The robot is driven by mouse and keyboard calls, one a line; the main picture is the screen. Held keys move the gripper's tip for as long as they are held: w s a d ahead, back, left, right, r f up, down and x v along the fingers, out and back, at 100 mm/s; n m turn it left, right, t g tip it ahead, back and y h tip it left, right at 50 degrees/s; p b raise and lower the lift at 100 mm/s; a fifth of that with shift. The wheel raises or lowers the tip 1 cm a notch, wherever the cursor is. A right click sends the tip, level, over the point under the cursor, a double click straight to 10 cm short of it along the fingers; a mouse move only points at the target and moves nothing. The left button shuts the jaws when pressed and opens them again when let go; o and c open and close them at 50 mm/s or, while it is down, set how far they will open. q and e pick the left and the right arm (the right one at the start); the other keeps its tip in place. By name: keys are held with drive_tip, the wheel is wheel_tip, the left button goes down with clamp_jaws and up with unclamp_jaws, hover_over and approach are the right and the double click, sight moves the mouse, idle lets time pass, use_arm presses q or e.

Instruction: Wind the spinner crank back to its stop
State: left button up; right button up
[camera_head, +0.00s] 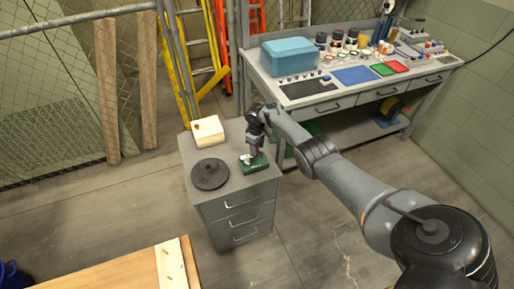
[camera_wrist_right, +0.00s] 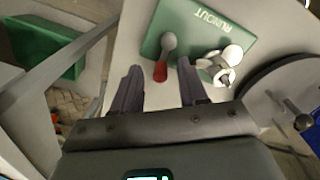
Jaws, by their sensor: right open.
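A dark grey disc (camera_head: 210,174) with a small upright knob lies on top of the drawer cabinet. In the right wrist view this disc (camera_wrist_right: 262,108) shows at the right edge with a dark, ball-ended crank handle (camera_wrist_right: 297,112). A green plate (camera_head: 256,164) marked RUNOUT carries a white jointed piece (camera_wrist_right: 222,65) and a grey-tipped lever with a red grip (camera_wrist_right: 160,71). I cannot tell which part is the task's spinner crank. My right gripper (camera_head: 248,150) is open above the green plate, its fingers either side of the red grip in the wrist view. My left gripper is out of view.
A cream box (camera_head: 207,131) stands at the back of the cabinet (camera_head: 240,196). Behind is a workbench (camera_head: 300,103) with a blue bin (camera_head: 291,56) and small parts. A wooden table (camera_head: 115,277) is at the lower left.

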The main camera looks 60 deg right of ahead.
drive_tip(key=shift+c, duration=0.4)
clamp_jaws()
